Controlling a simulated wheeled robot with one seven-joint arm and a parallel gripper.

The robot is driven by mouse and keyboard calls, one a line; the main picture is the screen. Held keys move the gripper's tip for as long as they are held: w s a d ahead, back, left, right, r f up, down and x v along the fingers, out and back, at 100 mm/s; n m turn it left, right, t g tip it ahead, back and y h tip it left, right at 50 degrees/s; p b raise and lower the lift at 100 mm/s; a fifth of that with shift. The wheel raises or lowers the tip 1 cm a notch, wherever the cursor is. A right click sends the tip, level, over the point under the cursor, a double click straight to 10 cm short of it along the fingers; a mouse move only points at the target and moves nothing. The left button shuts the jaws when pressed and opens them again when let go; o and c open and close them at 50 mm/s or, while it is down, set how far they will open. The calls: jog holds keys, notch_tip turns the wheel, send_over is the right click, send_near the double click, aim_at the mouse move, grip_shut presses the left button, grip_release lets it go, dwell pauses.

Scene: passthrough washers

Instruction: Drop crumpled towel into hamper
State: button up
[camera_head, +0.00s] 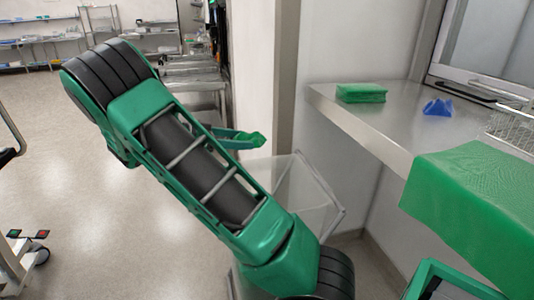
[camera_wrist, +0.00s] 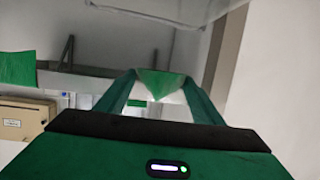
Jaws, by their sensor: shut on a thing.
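My gripper (camera_head: 246,138) is shut on a small green crumpled towel (camera_head: 253,141), partly hidden by the fingers. In the wrist view the green towel (camera_wrist: 160,83) sits between the tips of my two fingers. The clear hamper (camera_head: 318,186) stands on the floor beside the counter. My arm hides its left and lower parts. In the head view my gripper with the towel appears at the upper left of the hamper rim. I cannot tell whether the towel is over the opening.
A steel counter (camera_head: 348,122) at the right holds a folded green stack (camera_head: 361,93), a blue crumpled cloth (camera_head: 438,107) and a wire basket (camera_head: 513,128). A green cloth (camera_head: 470,195) drapes over its near edge. Metal shelving (camera_head: 190,78) stands behind. The left floor is largely open.

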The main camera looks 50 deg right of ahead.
jog(key=s+d+f+m+g, duration=0.1)
jog(key=s+d+f, duration=0.5)
jog(key=f, duration=0.5)
jog(key=shift+s+d+m+g+y, duration=0.25)
jog(key=shift+s+m+g+y, duration=0.05)
jog(key=shift+s+m+y, duration=0.15)
jog(key=o, duration=1.2)
jog(key=shift+r, duration=0.1)
jog(key=v, duration=1.1)
